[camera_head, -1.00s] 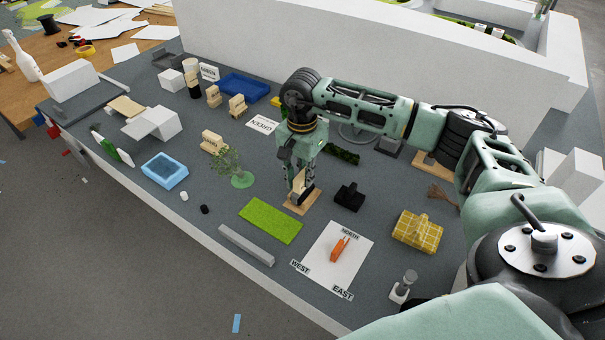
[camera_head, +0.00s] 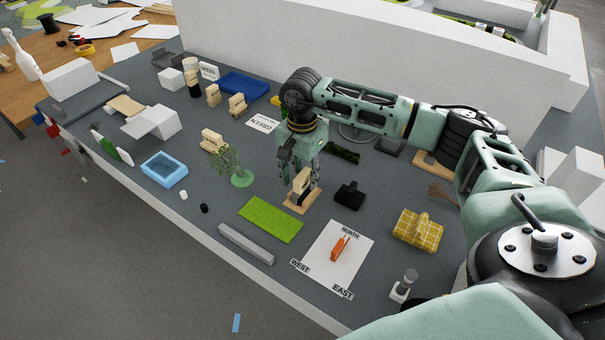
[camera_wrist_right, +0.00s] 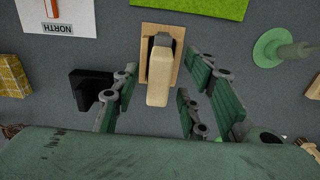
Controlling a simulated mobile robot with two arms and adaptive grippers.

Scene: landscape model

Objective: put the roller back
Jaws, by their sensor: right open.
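A pale wooden piece with a dark part (camera_head: 301,181) stands on a small wooden base (camera_head: 296,208); I take it for the roller, though its shape is hard to make out. In the right wrist view the piece (camera_wrist_right: 160,80) rests over its base (camera_wrist_right: 148,45), pale end towards me. My right gripper (camera_head: 302,170) is open just behind and above it. In the right wrist view its fingers (camera_wrist_right: 163,78) stand apart on either side of the piece, with gaps showing. My left gripper is not in view.
A black notched block (camera_head: 349,195) stands close right of the base. A green mat (camera_head: 270,220) and a model tree (camera_head: 232,165) lie to the left. A compass sheet (camera_head: 322,262) with an orange item and a yellow checkered object (camera_head: 418,231) are nearer. A white wall (camera_head: 400,75) stands behind.

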